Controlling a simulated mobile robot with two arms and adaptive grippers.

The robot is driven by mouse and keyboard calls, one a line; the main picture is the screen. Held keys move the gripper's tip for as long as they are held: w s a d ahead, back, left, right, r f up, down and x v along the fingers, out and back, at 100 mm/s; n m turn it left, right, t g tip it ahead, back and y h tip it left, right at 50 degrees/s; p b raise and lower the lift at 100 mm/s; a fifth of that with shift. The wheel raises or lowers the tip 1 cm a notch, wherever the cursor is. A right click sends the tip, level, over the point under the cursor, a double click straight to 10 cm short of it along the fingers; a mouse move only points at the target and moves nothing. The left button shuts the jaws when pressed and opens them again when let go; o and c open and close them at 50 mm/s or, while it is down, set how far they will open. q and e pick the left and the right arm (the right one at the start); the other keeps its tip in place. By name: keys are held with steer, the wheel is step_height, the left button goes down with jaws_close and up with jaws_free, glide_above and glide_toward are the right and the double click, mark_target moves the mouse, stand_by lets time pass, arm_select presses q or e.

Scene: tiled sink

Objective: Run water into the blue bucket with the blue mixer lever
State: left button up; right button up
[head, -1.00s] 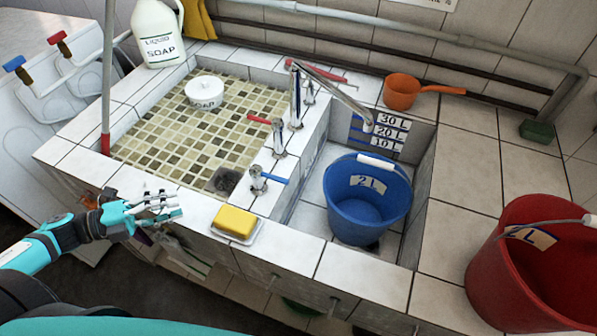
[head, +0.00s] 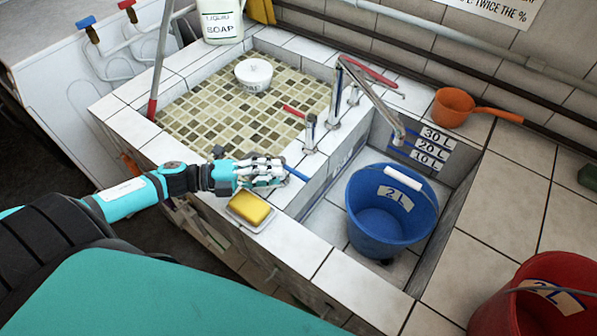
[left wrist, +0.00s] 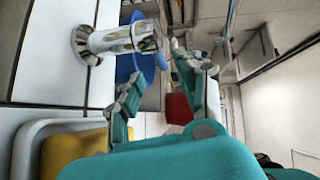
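The blue mixer lever (head: 296,174) sticks out past my left gripper (head: 268,168) at the sink's front ledge. The gripper's fingers hide the rest of that mixer. In the left wrist view a chrome mixer body (left wrist: 122,38) lies just beyond my left gripper (left wrist: 155,85), whose fingers are spread with a gap between them. The blue bucket (head: 368,226) stands upright in the right basin below the chrome spout (head: 372,92), its white handle grip at the rim. No water stream shows. My right gripper is out of view.
A yellow sponge (head: 249,208) in a white dish lies just below the gripper. A red lever (head: 294,111) stands behind the blue one. A red bucket (head: 500,318) is at lower right. An orange dipper (head: 455,107) lies on the back ledge.

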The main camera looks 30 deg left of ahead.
mark_target(298, 173)
arm_select(q)
steer(key=p+x, duration=0.1)
steer(key=x, duration=0.4)
steer(key=shift+w+d, duration=0.55)
steer(key=shift+d, duration=0.1)
steer(key=shift+f, duration=0.1)
steer(key=c, duration=0.6)
jaws_close()
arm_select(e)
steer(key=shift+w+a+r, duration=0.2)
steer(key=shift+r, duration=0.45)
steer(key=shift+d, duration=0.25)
